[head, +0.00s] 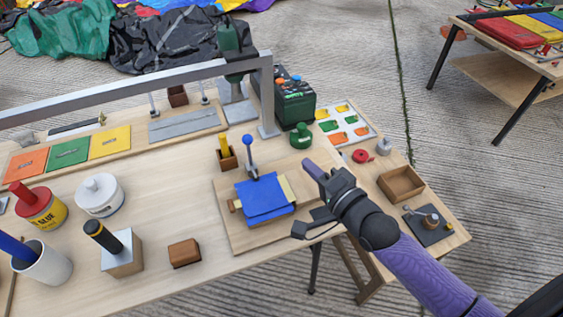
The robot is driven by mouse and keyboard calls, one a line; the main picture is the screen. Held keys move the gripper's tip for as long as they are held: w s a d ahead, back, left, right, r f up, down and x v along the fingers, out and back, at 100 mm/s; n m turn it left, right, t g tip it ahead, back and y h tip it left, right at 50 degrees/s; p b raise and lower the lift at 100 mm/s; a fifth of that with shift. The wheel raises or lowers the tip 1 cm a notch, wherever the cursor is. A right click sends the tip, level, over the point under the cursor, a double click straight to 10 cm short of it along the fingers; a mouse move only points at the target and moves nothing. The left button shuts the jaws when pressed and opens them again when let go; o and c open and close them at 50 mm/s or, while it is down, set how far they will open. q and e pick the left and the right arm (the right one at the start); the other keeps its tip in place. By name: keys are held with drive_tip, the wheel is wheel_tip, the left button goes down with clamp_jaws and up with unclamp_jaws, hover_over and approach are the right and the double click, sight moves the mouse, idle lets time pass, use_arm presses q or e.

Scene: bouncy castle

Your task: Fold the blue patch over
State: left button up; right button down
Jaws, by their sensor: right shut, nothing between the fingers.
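The blue patch (264,203) lies on a small wooden block near the front edge of the table, on a square wooden board (236,236). A crease or edge runs across the patch, and a pale strip (287,188) shows at its right side. I cannot tell how much of it is folded. My right gripper (311,169) is shut and empty. It is in the air to the right of the patch, apart from it in the picture. My left gripper is not in view.
A blue-knobbed lever (249,152) stands behind the patch. A brown block (184,253), a black-handled tool on a block (120,252) and a white pot (100,195) stand to the left. A wooden tray (401,184) is at right. A grey rail (150,80) spans the back.

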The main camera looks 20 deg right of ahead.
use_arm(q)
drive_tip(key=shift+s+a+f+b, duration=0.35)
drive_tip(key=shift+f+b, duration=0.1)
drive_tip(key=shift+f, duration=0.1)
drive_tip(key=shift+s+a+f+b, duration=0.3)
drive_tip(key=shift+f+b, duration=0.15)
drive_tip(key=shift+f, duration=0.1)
use_arm(e)
drive_tip(key=w+a+f, duration=0.1)
drive_tip(key=w+a, duration=0.4)
drive_tip(key=shift+a, duration=0.2)
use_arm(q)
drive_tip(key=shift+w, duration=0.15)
use_arm(e)
drive_tip(key=shift+f, duration=0.15)
